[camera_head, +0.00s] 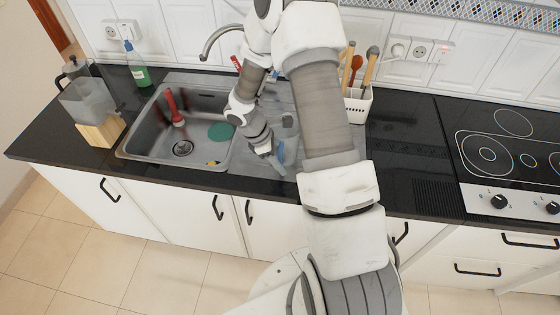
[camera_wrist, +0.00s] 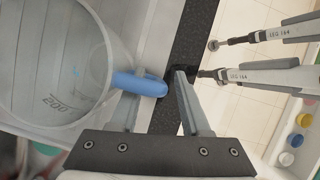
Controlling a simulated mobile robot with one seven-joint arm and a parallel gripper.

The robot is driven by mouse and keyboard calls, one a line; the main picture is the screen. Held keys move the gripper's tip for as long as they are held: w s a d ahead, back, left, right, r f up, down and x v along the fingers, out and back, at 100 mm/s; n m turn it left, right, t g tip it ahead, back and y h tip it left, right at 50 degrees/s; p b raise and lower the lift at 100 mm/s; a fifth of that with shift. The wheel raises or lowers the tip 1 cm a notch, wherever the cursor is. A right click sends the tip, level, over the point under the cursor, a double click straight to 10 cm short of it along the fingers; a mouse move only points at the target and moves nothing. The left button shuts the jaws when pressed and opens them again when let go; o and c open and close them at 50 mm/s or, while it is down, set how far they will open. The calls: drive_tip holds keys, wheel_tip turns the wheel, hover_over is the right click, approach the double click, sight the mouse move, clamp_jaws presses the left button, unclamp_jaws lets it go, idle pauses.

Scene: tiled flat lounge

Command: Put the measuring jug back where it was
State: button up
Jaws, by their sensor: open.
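The measuring jug (camera_wrist: 55,70) fills the left of the wrist view. It is clear, with a "200" marking and a blue handle (camera_wrist: 138,84). In the head view its blue handle (camera_head: 281,153) shows on the drainboard side of the sink, and its clear body is hard to make out. My gripper (camera_wrist: 150,90) is open, with its fingertips near the handle, which appears between them in the wrist view. I cannot tell whether a finger touches it. In the head view my gripper (camera_head: 264,149) is just left of the handle, and my arm hides part of the drainboard.
The sink basin (camera_head: 150,150) holds a red-handled item (camera_head: 172,103) and a green disc (camera_head: 221,131). A wooden block (camera_head: 101,132) and soap bottle (camera_head: 138,75) stand left. A white utensil holder (camera_head: 357,104) and hob (camera_head: 510,150) are right. Dark counter (camera_head: 405,160) between them is clear.

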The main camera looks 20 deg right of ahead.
drive_tip(key=v, duration=1.2)
drive_tip(key=s+a+r+m+t, duration=0.1)
drive_tip(key=s+r+m, duration=0.2)
drive_tip(key=r, duration=0.4)
drive_tip(key=s+r+m+t, duration=0.1)
drive_tip(key=s+r+m, duration=0.25)
drive_tip(key=r, duration=0.45)
drive_tip(key=s+a+r+m+t+y, duration=0.2)
drive_tip(key=s+r+m, duration=0.1)
drive_tip(key=s, duration=0.3)
drive_tip(key=s+a+r+m+t+y, duration=0.2)
drive_tip(key=s+r+m+t, duration=0.1)
drive_tip(key=s, duration=0.4)
drive_tip(key=shift+r+m, duration=0.45)
drive_tip(key=shift+r, duration=0.55)
